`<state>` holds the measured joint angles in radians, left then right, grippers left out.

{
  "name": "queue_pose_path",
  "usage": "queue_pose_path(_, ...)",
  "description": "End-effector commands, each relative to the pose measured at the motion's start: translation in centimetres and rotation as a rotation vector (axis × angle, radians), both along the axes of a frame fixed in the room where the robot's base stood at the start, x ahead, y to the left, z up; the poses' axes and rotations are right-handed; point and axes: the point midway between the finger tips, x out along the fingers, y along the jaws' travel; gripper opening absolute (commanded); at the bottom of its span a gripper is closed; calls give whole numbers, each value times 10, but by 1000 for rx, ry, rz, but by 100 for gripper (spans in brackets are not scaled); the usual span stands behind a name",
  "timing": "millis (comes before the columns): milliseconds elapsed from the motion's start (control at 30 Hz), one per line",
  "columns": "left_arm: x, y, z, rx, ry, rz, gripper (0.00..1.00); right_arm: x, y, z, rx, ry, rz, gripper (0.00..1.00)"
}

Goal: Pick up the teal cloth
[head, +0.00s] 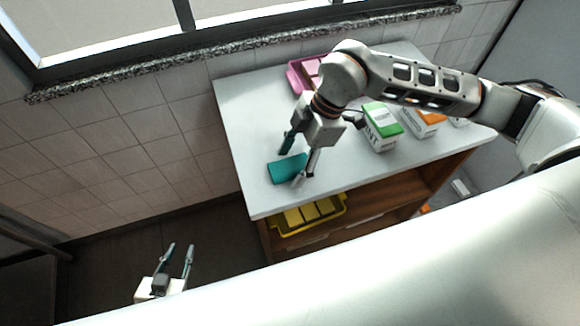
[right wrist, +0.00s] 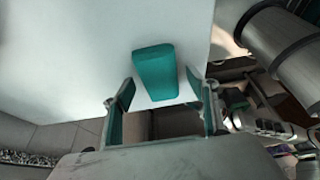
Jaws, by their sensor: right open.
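The teal cloth (head: 287,169) is a small folded block lying on the white tabletop near its front left end. My right gripper (head: 292,168) is over it in the head view, with its fingers apart on either side of the cloth. In the right wrist view the cloth (right wrist: 155,73) lies ahead of and between the open fingers of my right gripper (right wrist: 163,100); I cannot tell if either finger touches it. My left gripper (head: 179,262) is low at the lower left, away from the table, with its fingers apart and nothing between them.
A yellow tray (head: 283,227) sits on the shelf below. A tiled wall stands behind and left.

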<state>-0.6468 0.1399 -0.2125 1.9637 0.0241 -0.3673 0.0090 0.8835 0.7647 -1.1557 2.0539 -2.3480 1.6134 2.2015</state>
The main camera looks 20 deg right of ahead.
Motion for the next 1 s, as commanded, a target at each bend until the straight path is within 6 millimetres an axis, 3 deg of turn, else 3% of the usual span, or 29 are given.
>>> queue_pose_path(433, -2, 0, -5, 2, 7, 0, 26, 0, 0, -3, 0, 0, 0, 58)
queue_pose_path(600, -2, 0, -5, 2, 7, 0, 26, 0, 0, -3, 0, 0, 0, 18)
queue_pose_path(1000, -1, 0, -1, 1, 3, 0, 26, 0, 0, 0, 0, 0, 0, 15)
